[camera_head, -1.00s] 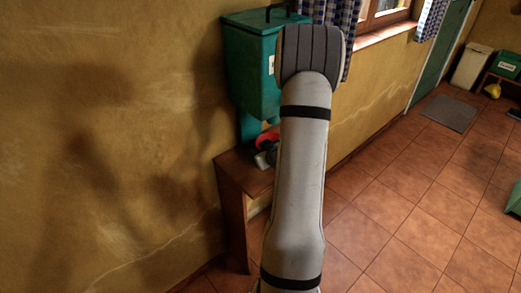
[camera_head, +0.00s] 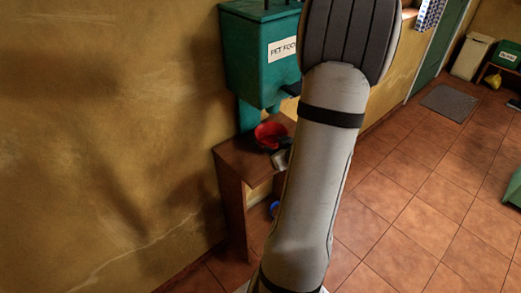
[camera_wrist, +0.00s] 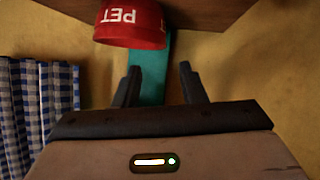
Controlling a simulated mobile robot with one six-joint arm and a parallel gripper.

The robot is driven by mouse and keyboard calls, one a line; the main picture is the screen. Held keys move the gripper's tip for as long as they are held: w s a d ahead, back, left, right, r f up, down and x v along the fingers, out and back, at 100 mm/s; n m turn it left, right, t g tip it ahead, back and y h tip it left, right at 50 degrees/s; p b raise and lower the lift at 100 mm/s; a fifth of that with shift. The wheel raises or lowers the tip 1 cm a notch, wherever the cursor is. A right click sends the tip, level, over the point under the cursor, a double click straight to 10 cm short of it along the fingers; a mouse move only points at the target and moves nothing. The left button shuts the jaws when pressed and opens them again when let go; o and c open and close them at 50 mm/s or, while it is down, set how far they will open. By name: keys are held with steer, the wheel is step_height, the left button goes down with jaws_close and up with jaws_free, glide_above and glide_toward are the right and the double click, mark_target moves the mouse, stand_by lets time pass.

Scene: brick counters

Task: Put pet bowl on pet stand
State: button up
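The red pet bowl (camera_head: 270,133) sits upright on a small brown wooden stand (camera_head: 229,163) against the wall. In the wrist view the bowl (camera_wrist: 133,24), with white "PET" lettering, appears upside down at the top, on the brown surface (camera_wrist: 215,12). I cannot tell whether this wooden piece is the pet stand. My gripper (camera_wrist: 158,82) is open and empty, its two dark fingers apart. The bowl lies beyond the fingertips, not between them. In the head view my arm hides most of the gripper, beside the bowl.
A teal pet food dispenser (camera_head: 258,65) hangs above the wooden stand. A small blue object (camera_head: 274,208) shows low beneath it. A checked curtain (camera_wrist: 42,105) shows in the wrist view. Tiled floor (camera_head: 410,195) is clear at right; a grey mat (camera_head: 449,102) lies farther back.

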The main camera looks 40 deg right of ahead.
steer(key=s+a+r+m+g, duration=0.1)
steer(key=a+r+g, duration=0.3)
steer(key=a, duration=0.4)
steer(key=s+a+r+g, duration=0.1)
steer(key=a+r+g, duration=0.25)
steer(key=a, duration=0.45)
steer(key=s+a+r+g+y, duration=0.1)
steer(key=s+a+r+g, duration=0.1)
steer(key=s+a, duration=0.6)
steer(key=a+r, duration=0.1)
steer(key=a, duration=0.2)
steer(key=shift+s+r+y, duration=0.15)
steer(key=shift+r+y, duration=0.2)
steer(key=shift+y, duration=0.05)
steer(key=shift+a+g, duration=0.1)
steer(key=shift+g, duration=0.15)
